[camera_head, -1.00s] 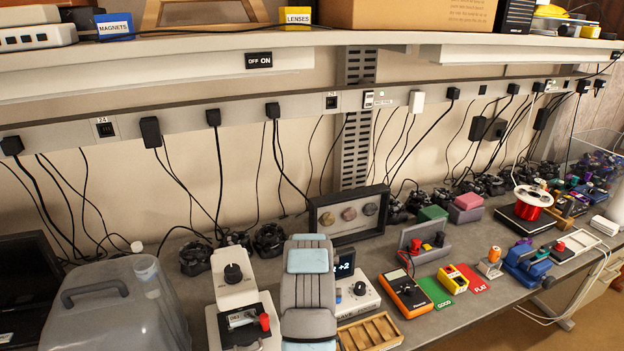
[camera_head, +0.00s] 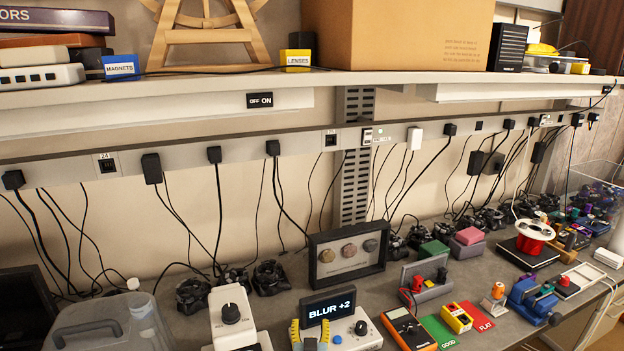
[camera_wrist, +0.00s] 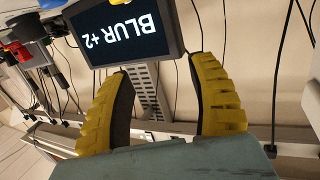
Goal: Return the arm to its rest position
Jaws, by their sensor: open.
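My gripper (camera_head: 310,334) is at the bottom edge of the head view, in front of the small black display (camera_head: 328,306) that reads "BLUR +2". The same display (camera_wrist: 125,30) appears upside down beyond the fingertips. I cannot tell the exact gap between the fingers and the display.
A white knobbed device (camera_head: 233,312) stands left of my gripper, and a white control box (camera_head: 356,332) right of it. A framed panel with three discs (camera_head: 348,250) stands behind. An orange meter (camera_head: 405,328) is to the right. The shelf (camera_head: 200,92) runs above the bench.

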